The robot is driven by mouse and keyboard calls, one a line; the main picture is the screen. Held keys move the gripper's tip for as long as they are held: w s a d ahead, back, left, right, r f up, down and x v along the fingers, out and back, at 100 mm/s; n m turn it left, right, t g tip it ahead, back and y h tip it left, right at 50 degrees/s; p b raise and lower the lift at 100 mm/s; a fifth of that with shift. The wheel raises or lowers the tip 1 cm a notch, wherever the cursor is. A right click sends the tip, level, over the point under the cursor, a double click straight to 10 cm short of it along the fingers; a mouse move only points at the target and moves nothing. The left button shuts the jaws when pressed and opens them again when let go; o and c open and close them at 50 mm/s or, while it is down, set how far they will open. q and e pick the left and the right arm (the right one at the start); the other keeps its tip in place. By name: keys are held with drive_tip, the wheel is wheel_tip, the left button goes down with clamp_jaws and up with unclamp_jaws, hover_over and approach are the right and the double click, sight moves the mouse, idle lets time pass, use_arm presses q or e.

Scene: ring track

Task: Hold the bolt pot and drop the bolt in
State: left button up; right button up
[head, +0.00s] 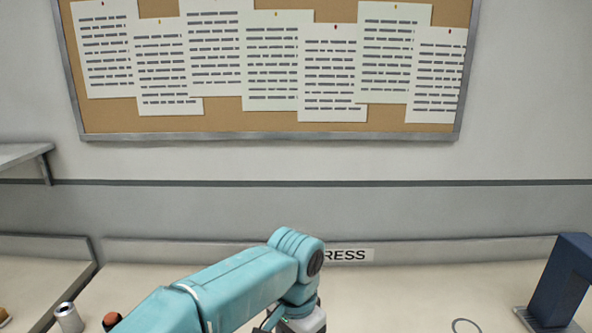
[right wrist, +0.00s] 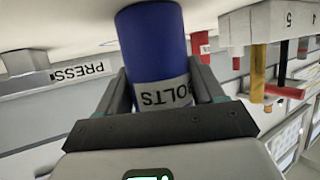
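In the right wrist view, which is upside down, the blue bolt pot (right wrist: 155,45) shows a pale label, partly hidden, reading "OLTS". My right gripper (right wrist: 165,85) has one finger on each side of the pot, seemingly pressed against it. The pot's opening and inside are hidden. In the head view my teal left arm reaches in from the lower left. Its wrist bends down, and the grey left gripper body (head: 302,320) is cut off by the bottom edge, so its fingers do not show. I see no bolt in either view.
A dark blue press-like stand (head: 562,282) is at the right of the bench, near a "PRESS" label (head: 348,255). A grey can (head: 68,317) stands at left. The right wrist view shows a white block marked 5 (right wrist: 265,22) with coloured pieces.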

drive_tip(key=o, duration=0.3)
